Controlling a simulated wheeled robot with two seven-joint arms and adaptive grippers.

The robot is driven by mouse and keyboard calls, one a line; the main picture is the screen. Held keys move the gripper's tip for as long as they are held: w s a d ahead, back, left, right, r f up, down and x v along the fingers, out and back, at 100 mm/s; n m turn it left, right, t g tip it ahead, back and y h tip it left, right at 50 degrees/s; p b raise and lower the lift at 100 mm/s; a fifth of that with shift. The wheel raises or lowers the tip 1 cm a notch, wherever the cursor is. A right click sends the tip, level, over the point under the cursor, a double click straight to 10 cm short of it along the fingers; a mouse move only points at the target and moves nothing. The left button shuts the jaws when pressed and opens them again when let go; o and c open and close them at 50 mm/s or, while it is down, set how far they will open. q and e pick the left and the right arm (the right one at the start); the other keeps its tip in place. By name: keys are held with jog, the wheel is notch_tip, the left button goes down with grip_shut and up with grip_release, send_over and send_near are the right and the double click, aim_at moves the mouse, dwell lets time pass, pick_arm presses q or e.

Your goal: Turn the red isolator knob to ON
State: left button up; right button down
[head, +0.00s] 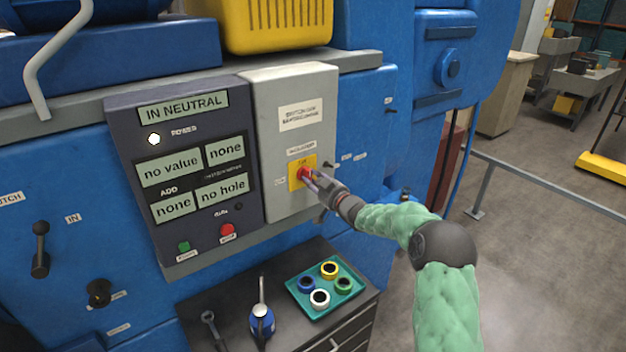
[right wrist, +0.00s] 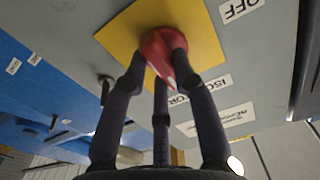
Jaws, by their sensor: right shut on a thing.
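The red isolator knob (head: 305,173) sits on a yellow plate (head: 295,184) on the grey box at the right of the control panel. My right gripper (head: 311,178) reaches it from the right and is shut on it. In the right wrist view, the fingers of my right gripper (right wrist: 163,62) press around the red knob (right wrist: 160,46). A white mark on the knob lies toward the ISOLATOR label (right wrist: 210,88). An OFF label (right wrist: 240,10) is beside the plate. The fingers partly cover the knob. My left gripper is not in view.
The dark panel (head: 120,135) reads IN NEUTRAL, no value, none, none and no hole, and its POWER lamp (head: 154,139) is white. Green (head: 184,246) and red (head: 227,232) buttons sit below. A teal tray (head: 300,300) of several coloured rings rests on the cabinet below.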

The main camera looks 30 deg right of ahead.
jog(key=shift+f, duration=0.1)
jog(key=c, duration=1)
grip_release()
jog(key=shift+s, duration=0.1)
jog(key=s, duration=0.8)
jog(key=s+d, duration=0.1)
jog(key=s, duration=0.2)
jog(key=shift+s, duration=0.4)
